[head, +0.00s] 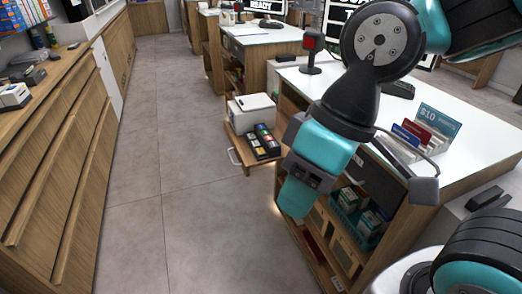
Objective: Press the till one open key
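My gripper (297,196) is in the middle of the head view, pointing down in front of the near right counter (470,165). Its teal end is seen from behind, and I cannot tell whether its fingers are open or shut. To its left, a pulled-out wooden shelf (236,143) holds a white box (252,112) and a black unit (262,145) with small coloured parts. No marked till one open key can be made out. A dark keypad-like device (399,89) lies on the counter top, partly hidden by my arm.
A red and black scanner on a stand (312,52) and a card rack (420,136) stand on the near counter. Green and white boxes (358,214) fill its open shelves. Long wooden drawers (55,165) line the left. The grey floor (165,150) between is clear.

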